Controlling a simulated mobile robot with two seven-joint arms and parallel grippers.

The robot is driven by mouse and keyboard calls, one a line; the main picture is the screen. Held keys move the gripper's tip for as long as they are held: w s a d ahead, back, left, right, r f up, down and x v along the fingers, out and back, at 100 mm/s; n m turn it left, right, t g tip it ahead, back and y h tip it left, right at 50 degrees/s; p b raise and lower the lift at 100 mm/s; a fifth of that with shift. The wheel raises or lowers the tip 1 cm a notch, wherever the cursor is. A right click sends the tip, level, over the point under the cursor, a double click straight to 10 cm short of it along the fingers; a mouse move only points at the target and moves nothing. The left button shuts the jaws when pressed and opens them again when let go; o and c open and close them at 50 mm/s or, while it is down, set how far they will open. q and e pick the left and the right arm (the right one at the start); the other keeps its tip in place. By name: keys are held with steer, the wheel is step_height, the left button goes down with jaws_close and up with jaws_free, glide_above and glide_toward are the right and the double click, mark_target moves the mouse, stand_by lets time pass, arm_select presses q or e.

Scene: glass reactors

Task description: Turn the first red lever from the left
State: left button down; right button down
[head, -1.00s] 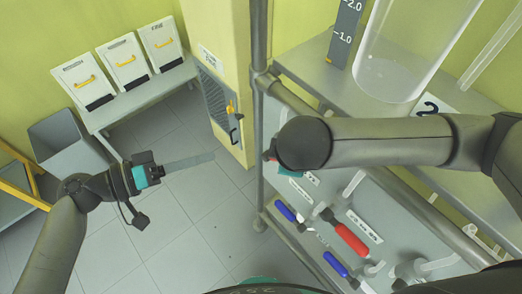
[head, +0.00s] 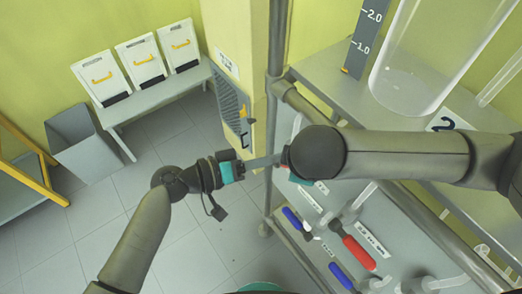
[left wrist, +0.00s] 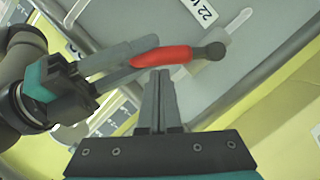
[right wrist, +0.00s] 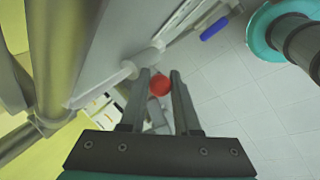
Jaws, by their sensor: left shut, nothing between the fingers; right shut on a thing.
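The first red lever (left wrist: 165,57) shows in the left wrist view, its red handle running to a dark pivot on the panel. In the right wrist view its round red end (right wrist: 160,85) sits between the fingers of my right gripper (right wrist: 160,76), which is shut on it. In the head view my right arm hides this lever. My left gripper (head: 280,159) is shut and empty, beside my right gripper. In the left wrist view the left fingertips (left wrist: 160,73) appear just below the red handle; I cannot tell whether they touch it.
Another red lever (head: 358,252) and blue levers (head: 292,219) are on the grey panel (head: 340,205). A frame post (head: 276,60) stands close to both grippers. A yellow cabinet (head: 237,60) and white boxes on a bench (head: 158,92) are behind. Open floor lies at left.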

stand_by(0.3)
steer(key=shift+s+a, duration=0.1)
steer(key=shift+a, duration=0.1)
steer(key=c, duration=1)
jaws_free()
steer(key=o, duration=0.4)
steer(key=shift+d, duration=0.1)
steer(key=shift+d+r, duration=0.1)
